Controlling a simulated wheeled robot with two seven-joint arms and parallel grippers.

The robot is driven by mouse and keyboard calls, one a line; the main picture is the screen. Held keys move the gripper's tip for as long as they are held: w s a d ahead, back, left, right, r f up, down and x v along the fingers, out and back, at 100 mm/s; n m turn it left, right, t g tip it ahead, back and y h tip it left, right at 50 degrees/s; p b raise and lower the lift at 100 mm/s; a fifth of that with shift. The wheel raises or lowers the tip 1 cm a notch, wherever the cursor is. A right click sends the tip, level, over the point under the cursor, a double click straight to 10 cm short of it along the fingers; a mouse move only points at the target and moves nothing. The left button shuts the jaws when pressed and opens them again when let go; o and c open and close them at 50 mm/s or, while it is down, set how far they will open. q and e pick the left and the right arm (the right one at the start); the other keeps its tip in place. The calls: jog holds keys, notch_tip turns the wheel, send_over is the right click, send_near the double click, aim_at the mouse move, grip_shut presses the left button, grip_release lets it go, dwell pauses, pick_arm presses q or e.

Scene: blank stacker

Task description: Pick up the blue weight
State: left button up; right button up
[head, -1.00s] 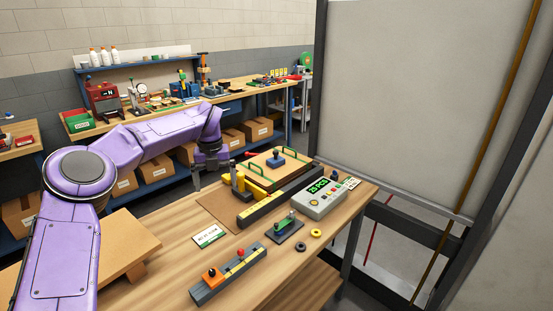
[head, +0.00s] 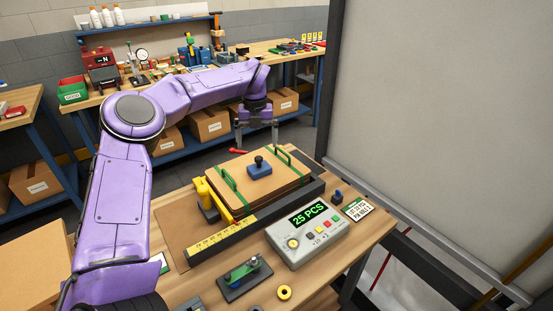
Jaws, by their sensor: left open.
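The blue weight (head: 260,169) has a dark knob on top. It sits on a stack of tan blanks (head: 278,185) between two green handles (head: 227,177). My left gripper (head: 257,144) is open and empty, its fingers pointing down behind the far edge of the stack. It is apart from the weight, above and beyond it in the picture. My right gripper is not in view.
A grey counter box reading "25 PCS" (head: 310,237) stands right of the stack. A yellow-scaled dark bar (head: 222,239) runs along the front of the stack. A pale panel (head: 440,130) rises at the right.

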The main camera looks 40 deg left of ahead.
aim_at(259, 167)
pick_arm(q)
jog(key=shift+w+f, duration=0.2)
jog(key=shift+w, duration=0.05)
jog(key=f, duration=0.2)
jog(key=s+f, duration=0.1)
jog(key=shift+a+f+p, duration=0.15)
jog(key=shift+f+p, duration=0.2)
jog(key=shift+p, duration=0.05)
jog(key=f, duration=0.1)
jog(key=f+p, duration=0.1)
jog(key=f, duration=0.1)
jog(key=f+p, duration=0.1)
jog(key=f, duration=0.1)
jog(key=shift+w+d+f, duration=0.1)
jog(key=shift+w+d, duration=0.15)
jog(key=shift+w, duration=0.1)
jog(key=shift+s+f, duration=0.1)
jog(key=shift+f, duration=0.3)
jog(key=c, duration=1.4)
jog(key=shift+r, duration=0.1)
jog(key=shift+c, duration=0.2)
